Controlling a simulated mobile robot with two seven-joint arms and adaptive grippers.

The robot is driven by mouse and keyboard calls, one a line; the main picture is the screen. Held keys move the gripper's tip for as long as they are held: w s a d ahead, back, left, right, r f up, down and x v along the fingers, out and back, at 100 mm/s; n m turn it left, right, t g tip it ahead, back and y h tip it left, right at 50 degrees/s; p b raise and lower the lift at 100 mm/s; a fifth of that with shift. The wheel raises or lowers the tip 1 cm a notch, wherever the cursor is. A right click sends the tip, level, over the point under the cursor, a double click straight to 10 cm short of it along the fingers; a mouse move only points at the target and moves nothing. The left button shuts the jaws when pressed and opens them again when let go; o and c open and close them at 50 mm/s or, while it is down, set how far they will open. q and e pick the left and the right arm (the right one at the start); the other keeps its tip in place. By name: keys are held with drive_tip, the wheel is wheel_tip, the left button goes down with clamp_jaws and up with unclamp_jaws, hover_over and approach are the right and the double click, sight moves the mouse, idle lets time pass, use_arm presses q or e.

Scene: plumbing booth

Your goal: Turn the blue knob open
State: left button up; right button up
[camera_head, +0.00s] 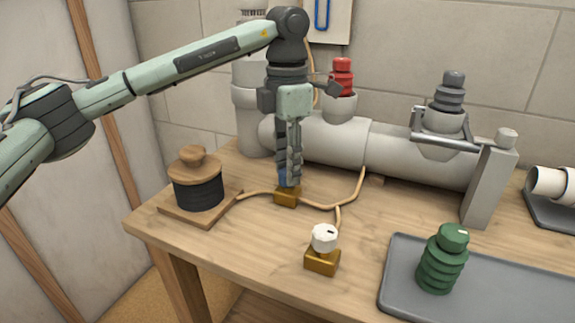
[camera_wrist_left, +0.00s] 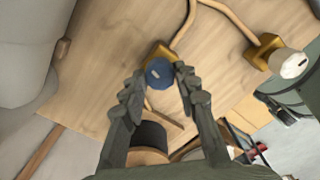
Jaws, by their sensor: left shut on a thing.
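The blue knob (camera_wrist_left: 159,72) sits on a small brass base and shows between the fingertips of my left gripper (camera_wrist_left: 160,80) in the left wrist view. In the head view a sliver of the blue knob (camera_head: 282,178) shows beside the fingers, above its brass base (camera_head: 287,196). My left gripper (camera_head: 289,180) points straight down over it and is shut on the knob. The rest of the knob is hidden behind the fingers in the head view. My right gripper is not in view.
A white knob (camera_head: 323,238) on a brass base stands in front. A black spool (camera_head: 198,190) is at left. A grey pipe (camera_head: 335,138) with red and grey fittings runs behind. A grey tray (camera_head: 395,280) holds a green ribbed part (camera_head: 441,262).

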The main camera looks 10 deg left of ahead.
use_arm(q)
drive_tip(key=shift+n, duration=1.3)
drive_tip(key=o, duration=1.2)
drive_tip(key=shift+c, duration=0.2)
drive_tip(key=shift+r, duration=0.1)
wheel_tip(320, 180, up, 12)
